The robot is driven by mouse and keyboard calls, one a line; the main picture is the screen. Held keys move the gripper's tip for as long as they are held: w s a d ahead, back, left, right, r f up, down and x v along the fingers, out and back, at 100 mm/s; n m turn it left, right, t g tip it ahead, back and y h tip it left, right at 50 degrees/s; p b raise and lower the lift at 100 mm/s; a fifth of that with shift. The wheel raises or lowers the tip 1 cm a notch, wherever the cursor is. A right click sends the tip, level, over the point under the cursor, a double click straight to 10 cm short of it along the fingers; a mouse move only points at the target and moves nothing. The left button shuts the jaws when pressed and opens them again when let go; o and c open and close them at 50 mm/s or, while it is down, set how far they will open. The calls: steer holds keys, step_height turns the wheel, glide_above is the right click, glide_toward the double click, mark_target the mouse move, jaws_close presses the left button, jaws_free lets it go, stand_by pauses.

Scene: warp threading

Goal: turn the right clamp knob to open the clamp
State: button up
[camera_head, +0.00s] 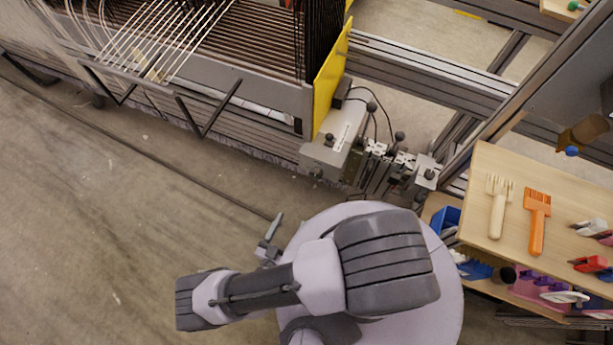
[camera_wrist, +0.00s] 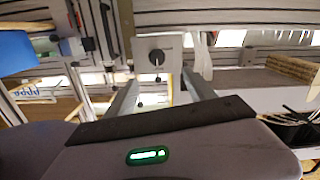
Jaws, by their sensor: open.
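My gripper (camera_wrist: 160,84) is open and empty in the wrist view, its two grey fingers spread apart. A grey box (camera_wrist: 172,42) with a round black knob (camera_wrist: 156,57) shows beyond and between the fingers, apart from them. In the head view, my gripper (camera_head: 272,232) is mostly hidden by my arm, below and left of the grey clamp unit (camera_head: 345,125). Black ball-ended knobs (camera_head: 399,136) and (camera_head: 429,174) stand on the mechanism right of that unit. I cannot tell for sure which knob is the right clamp knob.
A yellow plate (camera_head: 328,80) and the loom's dark threads stand behind the unit. A wooden table (camera_head: 480,225) with a light comb (camera_head: 499,205) and an orange comb (camera_head: 537,220) is at the right. Open floor (camera_head: 110,220) lies at the left.

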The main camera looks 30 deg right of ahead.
mark_target(315, 176)
steer(key=x, duration=1.1)
steer(key=b+x, duration=0.1)
steer(key=x, duration=0.5)
steer(key=shift+s+d+r, duration=0.1)
steer(key=shift+d+r, duration=0.3)
steer(key=shift+d, duration=0.15)
steer(key=c, duration=1.4)
steer(key=shift+o, duration=0.2)
steer(key=shift+n, duration=0.4)
steer(key=n, duration=0.4)
steer(key=shift+n, duration=0.3)
steer(key=n, duration=0.5)
steer(key=shift+n, duration=0.3)
steer(key=n, duration=0.5)
steer(key=shift+n, duration=2.4)
